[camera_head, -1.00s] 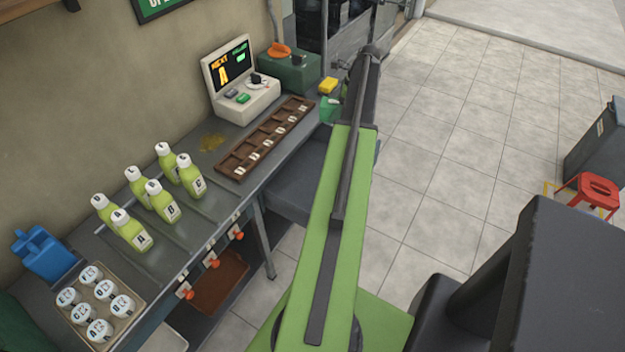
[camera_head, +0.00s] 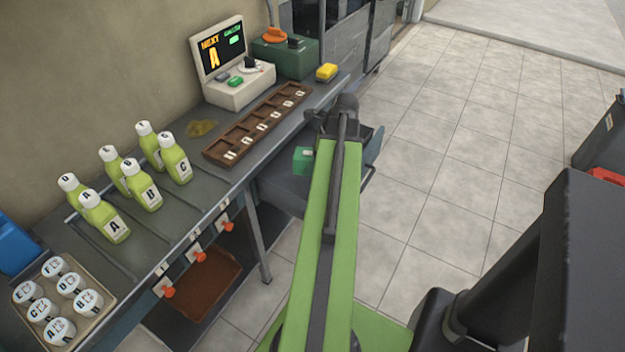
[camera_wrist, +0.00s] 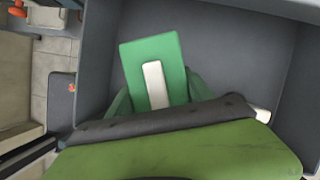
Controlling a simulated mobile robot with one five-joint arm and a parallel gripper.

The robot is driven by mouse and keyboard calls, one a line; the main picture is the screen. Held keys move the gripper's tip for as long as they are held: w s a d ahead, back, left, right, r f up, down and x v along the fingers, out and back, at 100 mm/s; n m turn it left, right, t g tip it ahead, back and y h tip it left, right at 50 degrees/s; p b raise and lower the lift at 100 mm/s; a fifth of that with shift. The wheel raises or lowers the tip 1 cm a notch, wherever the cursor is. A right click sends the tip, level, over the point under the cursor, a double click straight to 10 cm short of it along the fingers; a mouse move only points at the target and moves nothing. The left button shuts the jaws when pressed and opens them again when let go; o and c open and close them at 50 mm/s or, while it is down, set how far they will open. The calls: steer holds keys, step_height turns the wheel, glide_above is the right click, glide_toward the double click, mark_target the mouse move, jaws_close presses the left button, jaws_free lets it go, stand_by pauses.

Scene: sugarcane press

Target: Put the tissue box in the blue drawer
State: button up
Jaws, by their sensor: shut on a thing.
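The tissue box (camera_head: 302,161) is green; the wrist view shows a white strip on the box's face (camera_wrist: 148,62). My gripper (camera_wrist: 160,98) is shut on it, with a green finger at either side. In the head view my arm hides most of the gripper. The open drawer (camera_head: 283,190) is dark blue-grey and sticks out below the counter. In the wrist view, the drawer's floor and walls (camera_wrist: 245,50) surround the box. The box is over or inside the drawer; I cannot tell whether it touches the floor.
The counter (camera_head: 205,185) holds green bottles (camera_head: 140,185), a tray of white-lidded cups (camera_head: 95,300), a brown slotted rack (camera_head: 255,125) and a register (camera_head: 225,65). A yellow item (camera_head: 327,72) lies near the counter's edge.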

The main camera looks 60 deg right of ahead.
mark_target(308, 185)
step_height(308, 185, down, 9)
steer(key=b, duration=0.7)
steer(key=shift+r, duration=0.35)
steer(key=shift+f, duration=0.1)
steer(key=o, duration=1.4)
steer(key=shift+o, duration=0.2)
